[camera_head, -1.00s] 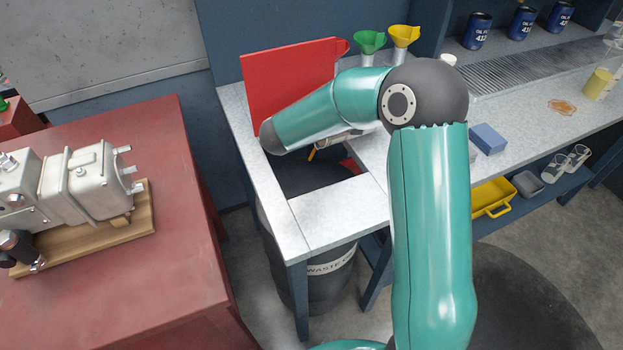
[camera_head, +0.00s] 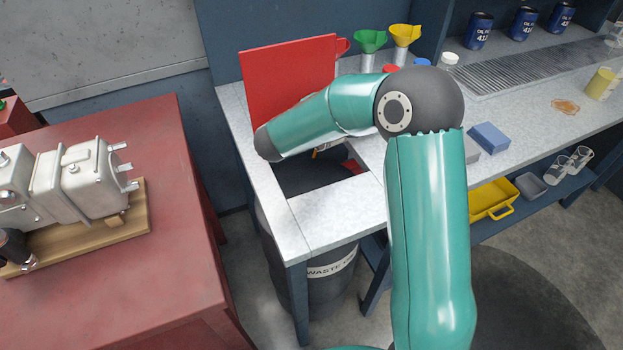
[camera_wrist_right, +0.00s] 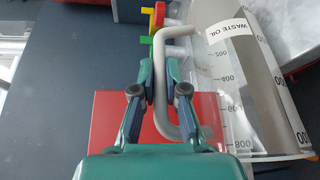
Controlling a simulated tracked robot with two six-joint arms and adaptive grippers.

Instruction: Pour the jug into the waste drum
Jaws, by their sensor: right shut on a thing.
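The black waste drum (camera_head: 325,290) stands under the bench's square cutout, its dark top (camera_head: 312,177) showing through it. Its white label is partly readable. My right arm comes over the bench, its wrist end at the cutout's left edge; it hides the right gripper and nearly all of the jug in the head view. In the right wrist view my right gripper (camera_wrist_right: 167,92) is shut on the pale handle of the clear jug (camera_wrist_right: 218,85). The jug bears a waste oil label and measuring marks. Its contents and tilt are unclear. My left gripper is out of view.
A red panel (camera_head: 270,80) stands upright behind the cutout. Green (camera_head: 370,40) and yellow (camera_head: 404,34) funnels stand at the back. A blue block (camera_head: 489,137) and an oil spill (camera_head: 565,106) are on the bench. A red table (camera_head: 160,270) with an engine is at left.

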